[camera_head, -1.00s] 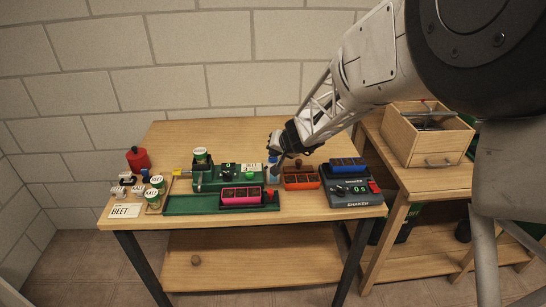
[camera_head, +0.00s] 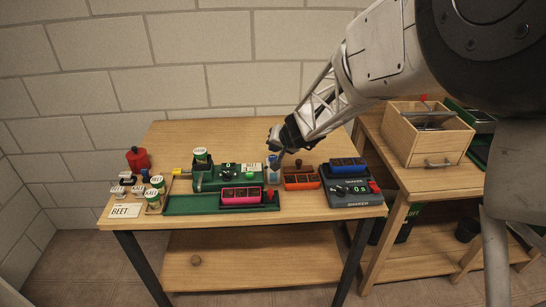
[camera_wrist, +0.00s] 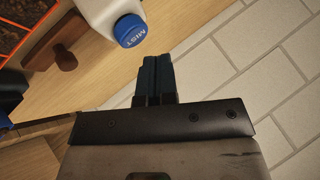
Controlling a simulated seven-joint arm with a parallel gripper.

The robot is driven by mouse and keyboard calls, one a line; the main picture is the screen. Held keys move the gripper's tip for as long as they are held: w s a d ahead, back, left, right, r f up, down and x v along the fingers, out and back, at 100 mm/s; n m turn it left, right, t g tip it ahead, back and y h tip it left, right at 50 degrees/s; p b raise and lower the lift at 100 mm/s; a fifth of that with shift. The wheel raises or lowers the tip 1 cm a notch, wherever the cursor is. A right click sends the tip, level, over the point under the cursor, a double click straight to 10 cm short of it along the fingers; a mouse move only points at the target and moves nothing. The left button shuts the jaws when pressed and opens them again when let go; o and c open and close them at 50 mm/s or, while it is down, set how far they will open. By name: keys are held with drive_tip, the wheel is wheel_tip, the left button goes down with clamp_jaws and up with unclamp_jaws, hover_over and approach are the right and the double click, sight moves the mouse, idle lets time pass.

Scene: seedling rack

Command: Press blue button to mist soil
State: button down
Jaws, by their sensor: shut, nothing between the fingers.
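The mist bottle (camera_head: 273,172) stands on the table, just left of the orange tray. In the wrist view, the white mist bottle (camera_wrist: 105,14) has a round blue button (camera_wrist: 130,31) on top marked MIST. My gripper (camera_head: 271,146) is above the bottle in the head view, shut and empty. In the wrist view, my gripper's dark fingertips (camera_wrist: 155,60) are together, beside and apart from the blue button. The orange tray (camera_head: 302,186) holds dark soil; its rim and soil also show at the wrist view's upper left.
A pink soil tray (camera_head: 242,200) sits on the green seeder's rail. A shaker (camera_head: 352,191) with a blue tray stands at right. A brown wooden-handled tool (camera_wrist: 65,58) lies near the bottle. Seed cans and a red-topped jar (camera_head: 138,160) are at left. The rear table is clear.

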sight(275, 157)
drive_tip(key=shift+r, duration=2.6)
idle(0.7)
wheel_tip(275, 157, up, 3)
drive_tip(key=shift+f, duration=0.15)
drive_tip(key=shift+f, duration=0.1)
idle(0.4)
drive_tip(key=shift+f, duration=4.3)
